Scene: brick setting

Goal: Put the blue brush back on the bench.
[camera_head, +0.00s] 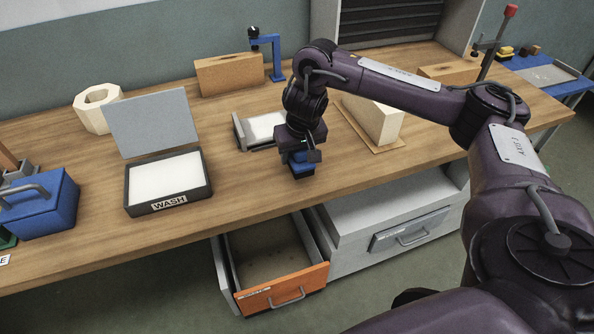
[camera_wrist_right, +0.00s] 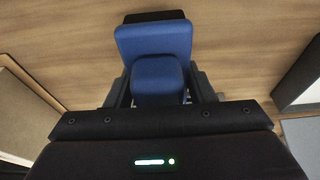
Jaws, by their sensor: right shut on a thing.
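The blue brush (camera_head: 300,167) is at the front part of the wooden bench (camera_head: 245,190), under my right gripper (camera_head: 300,155). In the right wrist view the brush (camera_wrist_right: 153,42) shows a blue block with a dark strip at its far end. My right gripper (camera_wrist_right: 160,88) is shut on its blue grip, with one finger on each side. The brush is at or just above the bench top; I cannot tell whether it touches. My left gripper is not in view.
An open tray with white filling, labelled WASH (camera_head: 168,205), stands left of the brush. A small grey tray (camera_head: 240,133) is just behind. A pale block (camera_head: 372,118) stands on a board to the right. An orange-fronted drawer (camera_head: 285,291) is open below the bench edge.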

